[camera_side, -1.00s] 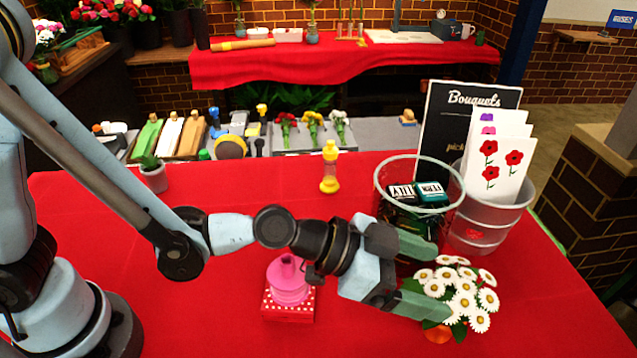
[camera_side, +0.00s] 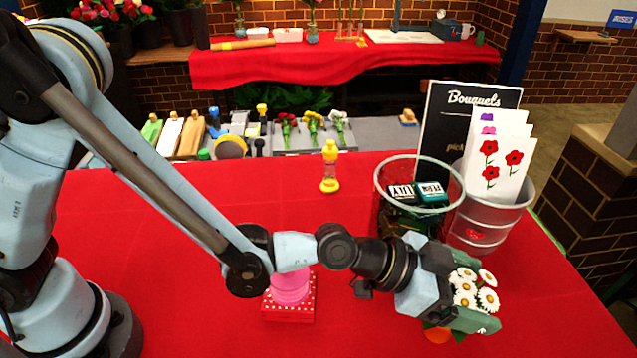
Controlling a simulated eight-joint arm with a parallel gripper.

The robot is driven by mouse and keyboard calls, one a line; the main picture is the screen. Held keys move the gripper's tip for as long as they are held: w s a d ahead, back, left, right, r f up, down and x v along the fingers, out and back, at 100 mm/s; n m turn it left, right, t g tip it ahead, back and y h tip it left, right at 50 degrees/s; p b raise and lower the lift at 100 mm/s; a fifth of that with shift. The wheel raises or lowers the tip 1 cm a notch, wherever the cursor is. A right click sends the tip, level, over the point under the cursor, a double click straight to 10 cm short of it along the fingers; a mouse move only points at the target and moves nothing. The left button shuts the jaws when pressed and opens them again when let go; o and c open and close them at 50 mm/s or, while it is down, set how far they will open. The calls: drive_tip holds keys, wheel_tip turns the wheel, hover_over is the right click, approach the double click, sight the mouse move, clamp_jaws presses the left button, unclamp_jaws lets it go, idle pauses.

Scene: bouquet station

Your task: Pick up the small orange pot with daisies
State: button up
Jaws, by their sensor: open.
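The small orange pot (camera_side: 437,334) stands on the red cloth at the lower right, mostly hidden behind my gripper. White daisies (camera_side: 487,299) with yellow centres rise from it. My gripper (camera_side: 478,290) is open, its green fingers pointing right at the daisies. One finger passes in front of the lower blooms and the other lies behind and above, so the flowers show between and beyond them. Whether the fingers touch the flowers or the pot I cannot tell.
A glass container (camera_side: 398,226) with labelled boxes and a metal bucket (camera_side: 490,219) of flower cards stand close behind my gripper. A pink vase (camera_side: 290,288) on a dotted red box (camera_side: 289,312) is left. The right front cloth is clear.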

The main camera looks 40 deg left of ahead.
clamp_jaws()
idle(0.3)
drive_tip(key=shift+r, duration=0.15)
